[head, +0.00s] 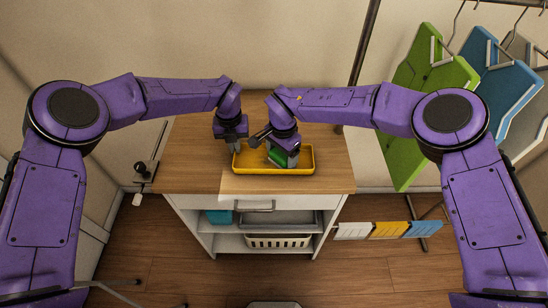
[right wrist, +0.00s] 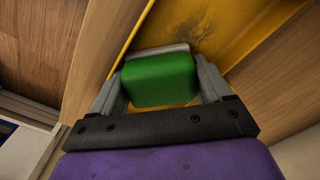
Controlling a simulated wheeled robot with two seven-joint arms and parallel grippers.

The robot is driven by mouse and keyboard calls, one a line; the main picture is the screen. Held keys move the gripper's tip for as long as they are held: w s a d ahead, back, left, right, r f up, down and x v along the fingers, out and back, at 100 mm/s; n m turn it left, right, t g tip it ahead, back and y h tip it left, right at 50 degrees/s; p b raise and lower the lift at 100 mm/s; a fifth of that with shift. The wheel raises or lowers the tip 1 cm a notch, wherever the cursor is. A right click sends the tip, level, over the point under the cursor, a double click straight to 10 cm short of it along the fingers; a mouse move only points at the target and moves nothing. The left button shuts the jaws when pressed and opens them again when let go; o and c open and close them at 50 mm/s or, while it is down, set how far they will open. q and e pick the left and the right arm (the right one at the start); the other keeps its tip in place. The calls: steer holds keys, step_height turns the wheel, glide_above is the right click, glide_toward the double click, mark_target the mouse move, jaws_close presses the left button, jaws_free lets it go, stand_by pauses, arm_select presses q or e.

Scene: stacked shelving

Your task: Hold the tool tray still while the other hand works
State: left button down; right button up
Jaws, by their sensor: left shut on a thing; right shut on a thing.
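The yellow tool tray (head: 306,160) lies on the wooden top of a cabinet; its scuffed yellow inside also shows in the right wrist view (right wrist: 205,28). My left gripper (head: 235,150) points down at the tray's left end and is shut on its rim. My right gripper (head: 283,161) is over the right half of the tray, shut on a green block (right wrist: 160,80) with a grey edge. The block (head: 278,156) is partly hidden by the fingers in the head view. I cannot tell whether it touches the tray floor.
The wooden cabinet top (head: 190,165) is clear to the left of the tray. A dark clamp-like fitting (head: 146,170) sits at its left edge. Below are a drawer handle (head: 254,206) and a white basket (head: 277,241).

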steer(key=o, duration=0.5)
steer(key=shift+o, duration=0.2)
steer(key=shift+r, duration=0.25)
steer(key=c, duration=0.8)
steer(key=shift+r, duration=0.1)
steer(key=shift+f, duration=0.25)
